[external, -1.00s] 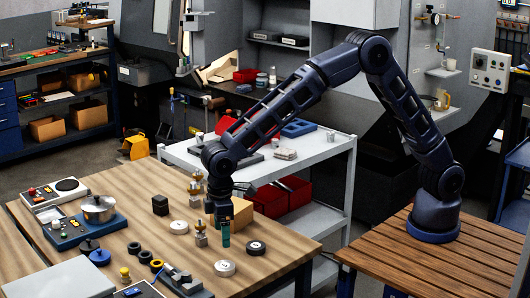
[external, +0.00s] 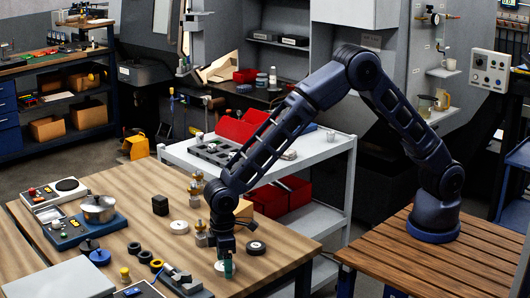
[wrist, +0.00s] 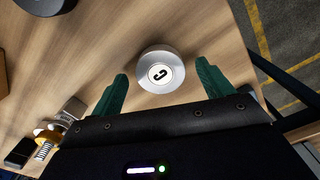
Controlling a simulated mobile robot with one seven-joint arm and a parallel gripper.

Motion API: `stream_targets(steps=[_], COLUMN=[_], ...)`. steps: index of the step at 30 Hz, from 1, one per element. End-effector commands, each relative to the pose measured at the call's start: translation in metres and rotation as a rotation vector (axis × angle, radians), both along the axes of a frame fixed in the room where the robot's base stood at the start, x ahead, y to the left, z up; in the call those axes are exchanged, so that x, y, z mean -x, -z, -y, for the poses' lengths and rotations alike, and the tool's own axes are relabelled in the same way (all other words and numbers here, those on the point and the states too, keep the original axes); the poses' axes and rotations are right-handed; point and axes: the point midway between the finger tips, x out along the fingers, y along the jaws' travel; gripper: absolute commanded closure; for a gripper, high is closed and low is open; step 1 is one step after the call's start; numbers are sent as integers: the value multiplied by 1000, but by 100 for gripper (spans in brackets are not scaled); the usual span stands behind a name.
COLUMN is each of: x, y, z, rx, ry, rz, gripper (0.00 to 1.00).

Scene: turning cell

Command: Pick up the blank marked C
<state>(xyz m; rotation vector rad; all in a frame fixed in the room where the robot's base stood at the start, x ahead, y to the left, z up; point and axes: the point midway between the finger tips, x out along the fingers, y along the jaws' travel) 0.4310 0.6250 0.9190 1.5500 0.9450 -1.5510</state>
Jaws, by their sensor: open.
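The blank marked C (wrist: 161,70) is a short silver metal disc with a white label and a black letter C on top. It lies flat on the wooden table. In the wrist view it sits between and just ahead of the two green fingertips of my gripper (wrist: 160,88), with a gap on each side. In the external view my gripper (external: 225,268) is low over the table near its front right. The blank (external: 219,267) is there partly hidden by the fingers. My gripper is open and empty.
Another round blank (external: 256,247) lies to the right, and a paler one (external: 179,227) lies farther back. Brass-and-steel fittings (external: 201,232) stand close to the left of my arm. The table's right edge is near.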

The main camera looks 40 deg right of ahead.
Motion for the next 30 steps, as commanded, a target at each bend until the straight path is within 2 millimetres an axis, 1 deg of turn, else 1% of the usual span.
stream_targets(steps=[2,7,8,9,14,15,16,22,25,28,30], x=[0,0,0,0,0,0,0,0,0,0,0], y=[5,5,5,5,4,4,4,4,1,-9,-19], z=[0,0,0,0,0,0,0,0,0,-1,-1], rx=[0,-1,-1,-1,-1,-1,-1,-1,-2,-3,-4], ry=[0,0,0,0,-1,-1,-1,-1,-1,-1,-2], rz=[0,0,0,0,0,0,0,0,1,1,2], gripper=[21,21,23,31,62,70,73,73,73,73,73])
